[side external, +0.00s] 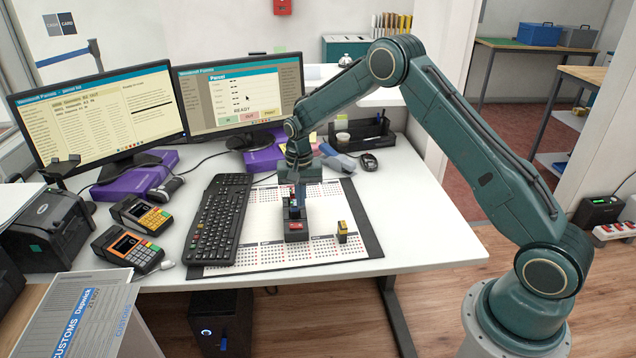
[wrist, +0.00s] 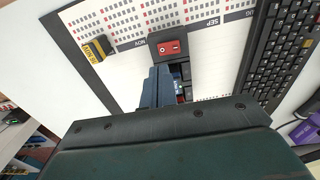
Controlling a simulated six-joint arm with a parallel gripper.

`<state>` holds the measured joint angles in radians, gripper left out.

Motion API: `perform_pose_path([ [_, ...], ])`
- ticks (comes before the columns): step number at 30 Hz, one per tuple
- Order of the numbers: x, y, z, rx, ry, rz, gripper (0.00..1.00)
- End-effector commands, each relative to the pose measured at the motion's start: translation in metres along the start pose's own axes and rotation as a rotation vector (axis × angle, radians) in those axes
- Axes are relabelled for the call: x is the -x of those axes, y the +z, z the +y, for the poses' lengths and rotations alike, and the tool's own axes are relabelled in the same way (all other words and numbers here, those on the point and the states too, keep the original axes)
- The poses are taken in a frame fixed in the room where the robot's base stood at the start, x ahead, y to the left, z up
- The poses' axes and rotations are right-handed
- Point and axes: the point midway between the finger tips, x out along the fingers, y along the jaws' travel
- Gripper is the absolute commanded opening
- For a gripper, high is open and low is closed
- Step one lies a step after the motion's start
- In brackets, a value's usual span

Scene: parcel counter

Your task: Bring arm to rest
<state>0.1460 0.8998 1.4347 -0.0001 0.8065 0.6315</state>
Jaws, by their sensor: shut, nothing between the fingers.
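My gripper (side external: 298,192) hangs over the desk, pointing down at a dark device with a red rocker switch (side external: 295,228) on the calendar desk mat (side external: 265,249). In the wrist view my gripper's fingers (wrist: 160,85) are together, close beside the device, whose red switch (wrist: 170,48) shows just past them. The fingers hold nothing. They cover part of the device, and I cannot tell whether they touch it. My arm is bent, with its elbow raised high over the desk's right side.
A small black and yellow block (side external: 342,232) stands on the mat to the right. A keyboard (side external: 219,222) lies left of the device. Two monitors (side external: 240,95) and card terminals (side external: 128,249) stand farther left and back. The desk's right front (side external: 420,235) is clear.

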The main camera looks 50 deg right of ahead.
Motion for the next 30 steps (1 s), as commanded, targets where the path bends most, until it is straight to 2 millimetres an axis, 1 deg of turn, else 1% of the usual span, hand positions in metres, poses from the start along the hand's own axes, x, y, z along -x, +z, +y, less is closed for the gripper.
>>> perform_pose_path([
  [30,0.012,0.001,0.001,0.0,0.001,-0.001,0.0],
])
